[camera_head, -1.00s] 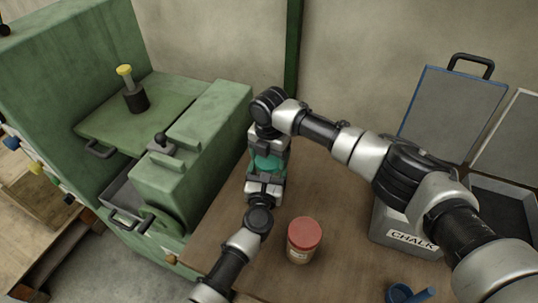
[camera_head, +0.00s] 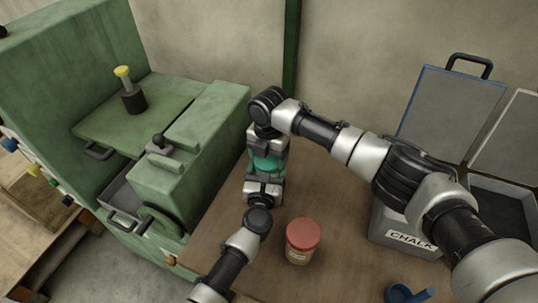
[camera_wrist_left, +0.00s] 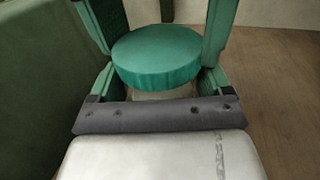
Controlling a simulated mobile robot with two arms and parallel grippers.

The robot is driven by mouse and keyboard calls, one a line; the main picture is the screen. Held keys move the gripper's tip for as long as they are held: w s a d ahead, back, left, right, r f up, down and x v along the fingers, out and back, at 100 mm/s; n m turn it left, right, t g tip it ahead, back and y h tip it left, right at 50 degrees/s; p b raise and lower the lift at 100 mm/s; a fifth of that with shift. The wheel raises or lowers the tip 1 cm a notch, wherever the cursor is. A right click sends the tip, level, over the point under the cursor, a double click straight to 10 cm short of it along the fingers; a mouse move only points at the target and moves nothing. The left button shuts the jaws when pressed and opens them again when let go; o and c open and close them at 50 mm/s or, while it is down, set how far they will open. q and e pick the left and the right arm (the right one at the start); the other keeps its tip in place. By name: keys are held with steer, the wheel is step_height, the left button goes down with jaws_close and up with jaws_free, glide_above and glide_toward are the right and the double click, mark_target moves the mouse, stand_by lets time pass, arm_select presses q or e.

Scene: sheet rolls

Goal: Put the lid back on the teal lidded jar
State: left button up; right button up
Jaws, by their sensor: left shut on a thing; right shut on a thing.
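The teal lid (camera_wrist_left: 156,54) is a round, flat-topped disc in the left wrist view. A pale surface, which looks like the jar body (camera_wrist_left: 165,93), shows just below it; whether the lid touches it I cannot tell. In the head view the teal piece (camera_head: 267,163) sits between my two grippers above the table. My left gripper (camera_head: 265,178) comes from the near side, shut on the jar. My right gripper (camera_head: 267,152) is on the far, upper side, shut on the lid. The grippers hide most of the jar.
A red-lidded jar (camera_head: 302,241) stands on the wooden table (camera_head: 325,190), right of my left forearm. A chalk box (camera_head: 400,240) and a blue cup (camera_head: 400,293) are further right. A green machine (camera_head: 195,150) stands close on the left. Bare table lies between grippers and chalk box.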

steer(key=shift+f, duration=0.2)
arm_select(q)
steer(key=shift+s+d+r, duration=0.15)
steer(key=shift+d, duration=0.1)
arm_select(e)
steer(key=shift+d+f, duration=0.2)
steer(key=shift+f, duration=0.25)
steer(key=shift+r, duration=0.1)
arm_select(q)
steer(key=shift+a, duration=0.1)
arm_select(e)
steer(key=shift+w+a+r, duration=0.1)
steer(key=shift+r, duration=0.1)
steer(key=shift+r, duration=0.4)
stand_by(0.4)
arm_select(q)
steer(key=shift+a, duration=0.1)
arm_select(e)
steer(key=shift+a+r, duration=0.1)
steer(key=shift+f, duration=0.25)
stand_by(0.4)
